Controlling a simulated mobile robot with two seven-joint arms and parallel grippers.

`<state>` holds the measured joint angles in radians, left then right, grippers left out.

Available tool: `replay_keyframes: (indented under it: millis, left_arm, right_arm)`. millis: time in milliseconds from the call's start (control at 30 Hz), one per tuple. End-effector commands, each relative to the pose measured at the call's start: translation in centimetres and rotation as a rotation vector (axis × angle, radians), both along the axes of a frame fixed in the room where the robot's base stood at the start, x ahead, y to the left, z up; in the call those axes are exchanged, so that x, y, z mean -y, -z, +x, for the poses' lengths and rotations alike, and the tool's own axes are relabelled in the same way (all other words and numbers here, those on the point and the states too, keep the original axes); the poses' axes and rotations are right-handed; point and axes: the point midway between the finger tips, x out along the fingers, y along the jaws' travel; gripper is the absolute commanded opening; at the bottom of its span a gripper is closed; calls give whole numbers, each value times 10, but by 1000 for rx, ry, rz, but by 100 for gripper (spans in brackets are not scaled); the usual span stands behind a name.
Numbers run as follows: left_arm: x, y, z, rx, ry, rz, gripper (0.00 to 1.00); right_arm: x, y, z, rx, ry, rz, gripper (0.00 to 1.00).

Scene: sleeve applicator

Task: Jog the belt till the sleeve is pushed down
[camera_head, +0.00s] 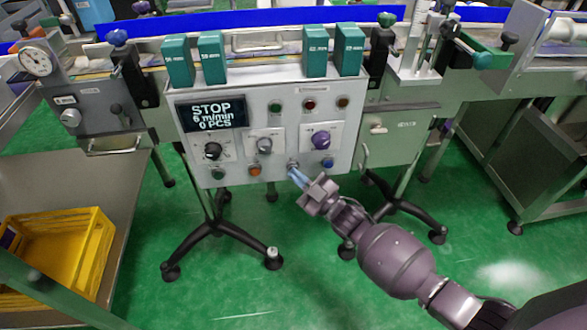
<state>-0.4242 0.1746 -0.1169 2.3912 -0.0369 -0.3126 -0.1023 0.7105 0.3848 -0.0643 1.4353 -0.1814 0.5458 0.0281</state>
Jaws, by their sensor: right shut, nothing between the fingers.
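The control panel (240,130) is a light grey box on the front of the conveyor. Its display (211,112) reads STOP, 6 m/min, 0 PCS. Its bottom row has a green button (218,174), an orange button (254,171), a pale button (292,164) and a blue button (328,162). My right gripper (297,176) is shut and empty, its fingertips at or just below the pale button; I cannot tell if they touch it. The belt (263,53) runs behind the panel, partly hidden. I cannot make out a sleeve. My left gripper is out of view.
Teal blocks with mm labels, such as one at the left (177,62), stand on the panel's top edge. Black (212,150), grey (264,145) and purple (321,140) knobs sit above the buttons. A yellow crate (98,240) is at lower left. Open green floor lies below.

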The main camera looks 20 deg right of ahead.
Motion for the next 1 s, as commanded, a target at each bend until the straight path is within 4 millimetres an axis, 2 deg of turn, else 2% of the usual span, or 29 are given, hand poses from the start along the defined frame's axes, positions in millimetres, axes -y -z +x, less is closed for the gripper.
replay_keyframes:
  millis: [567, 1000]
  left_arm:
    - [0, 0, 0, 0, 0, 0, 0]
    - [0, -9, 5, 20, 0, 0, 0]
  right_arm:
    - [1, 0, 2, 0, 0, 0, 0]
    - [-4, -1, -13, 2, 1, 0, 0]
